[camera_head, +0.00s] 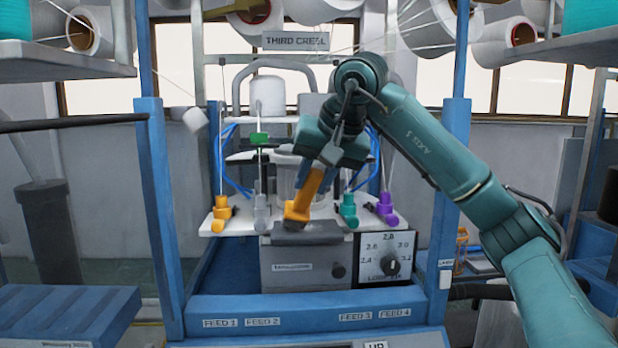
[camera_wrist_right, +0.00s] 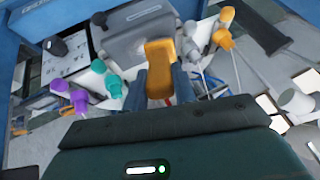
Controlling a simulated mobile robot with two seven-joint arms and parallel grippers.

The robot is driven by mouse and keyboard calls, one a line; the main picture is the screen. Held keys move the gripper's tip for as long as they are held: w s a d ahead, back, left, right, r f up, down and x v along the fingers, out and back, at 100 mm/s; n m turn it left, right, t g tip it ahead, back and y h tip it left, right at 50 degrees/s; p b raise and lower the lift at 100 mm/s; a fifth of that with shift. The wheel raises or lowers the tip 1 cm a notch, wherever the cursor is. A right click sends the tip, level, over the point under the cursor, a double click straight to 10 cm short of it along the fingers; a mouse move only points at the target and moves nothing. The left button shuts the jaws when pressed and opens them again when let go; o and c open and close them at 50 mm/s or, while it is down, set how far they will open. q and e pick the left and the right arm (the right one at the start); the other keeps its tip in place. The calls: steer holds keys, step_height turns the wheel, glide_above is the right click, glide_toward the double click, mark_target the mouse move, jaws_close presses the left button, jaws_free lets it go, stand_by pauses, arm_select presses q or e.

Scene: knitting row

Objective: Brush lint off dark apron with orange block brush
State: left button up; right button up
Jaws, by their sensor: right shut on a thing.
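My right gripper (camera_head: 328,157) is shut on the orange block brush (camera_head: 305,194) and points it down and slightly left. In the right wrist view the brush (camera_wrist_right: 160,68) sits between the two fingers. Its lower end is at a dark surface (camera_head: 292,229) on top of a grey box, which may be the dark apron. I cannot tell whether brush and surface touch. Lint is too small to make out. My left gripper is not in view.
The grey box (camera_head: 290,272) has a knob and stands beside a white dial panel (camera_head: 388,262). Orange (camera_head: 221,213), teal (camera_head: 347,209) and purple (camera_head: 385,208) feed fittings stand close on both sides. Blue posts (camera_head: 160,210) flank the machine.

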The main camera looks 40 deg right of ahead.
steer(key=shift+s+d, duration=1.65)
steer(key=shift+d, duration=1)
steer(key=shift+w+a, duration=0.6)
steer(key=shift+a, duration=0.4)
steer(key=shift+w+a, duration=0.65)
steer(key=shift+a, duration=0.4)
steer(key=shift+w+a, duration=0.6)
steer(key=shift+a, duration=0.4)
steer(key=shift+w+d, duration=0.1)
steer(key=shift+d, duration=0.1)
steer(key=shift+s+d, duration=1.85)
steer(key=shift+d, duration=1.1)
steer(key=shift+w+a, duration=0.65)
steer(key=shift+a, duration=0.35)
steer(key=shift+w+a, duration=0.6)
steer(key=shift+a, duration=0.45)
steer(key=shift+w+a, duration=0.65)
steer(key=shift+a, duration=0.35)
steer(key=shift+r, duration=0.1)
steer(key=shift+r, duration=3)
